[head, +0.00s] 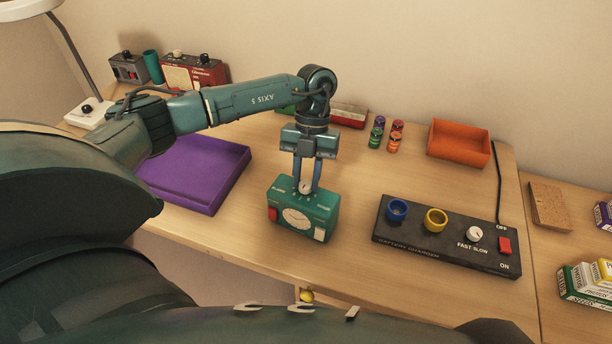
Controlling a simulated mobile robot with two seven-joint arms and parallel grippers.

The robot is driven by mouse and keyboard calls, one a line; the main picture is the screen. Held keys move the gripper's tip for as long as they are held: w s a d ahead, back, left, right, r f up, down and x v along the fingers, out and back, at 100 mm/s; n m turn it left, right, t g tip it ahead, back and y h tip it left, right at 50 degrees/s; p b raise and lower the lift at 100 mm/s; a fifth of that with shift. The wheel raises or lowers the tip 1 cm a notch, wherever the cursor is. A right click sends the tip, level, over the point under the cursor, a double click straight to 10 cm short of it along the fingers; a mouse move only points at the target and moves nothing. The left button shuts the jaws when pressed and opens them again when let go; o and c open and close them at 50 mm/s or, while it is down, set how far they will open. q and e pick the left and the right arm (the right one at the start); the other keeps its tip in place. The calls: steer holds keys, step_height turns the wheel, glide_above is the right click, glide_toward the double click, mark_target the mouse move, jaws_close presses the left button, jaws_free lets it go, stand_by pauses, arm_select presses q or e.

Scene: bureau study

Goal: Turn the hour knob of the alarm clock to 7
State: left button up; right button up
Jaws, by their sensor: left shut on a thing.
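The alarm clock (319,231) is a green box with a white round dial on its front, standing upright on the desk near its front edge. A red button is at its left and a white one at its right. A small white knob (305,187) sits on its top. My left gripper (305,185) points straight down over the clock, its fingers shut on this knob. The fingers hide part of the knob and its markings, so I cannot read its setting. My right gripper is not in view.
A black battery charger (400,236) stands right of the clock. Several small batteries (377,138) and an orange tray (458,144) are behind. A purple tray (234,166) lies left, a red box (190,76) at the back left. The desk around the clock is clear.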

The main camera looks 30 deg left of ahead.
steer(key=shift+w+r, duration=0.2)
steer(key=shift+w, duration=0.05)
arm_select(q)
steer(key=o, duration=1)
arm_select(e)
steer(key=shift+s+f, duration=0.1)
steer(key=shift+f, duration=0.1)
arm_select(q)
steer(key=shift+w+r, duration=0.15)
steer(key=shift+r, duration=0.15)
steer(key=v, duration=1.2)
steer(key=shift+r+b, duration=0.25)
steer(key=shift+b, duration=0.2)
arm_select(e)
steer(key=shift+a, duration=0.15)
arm_select(q)
steer(key=shift+w, duration=0.1)
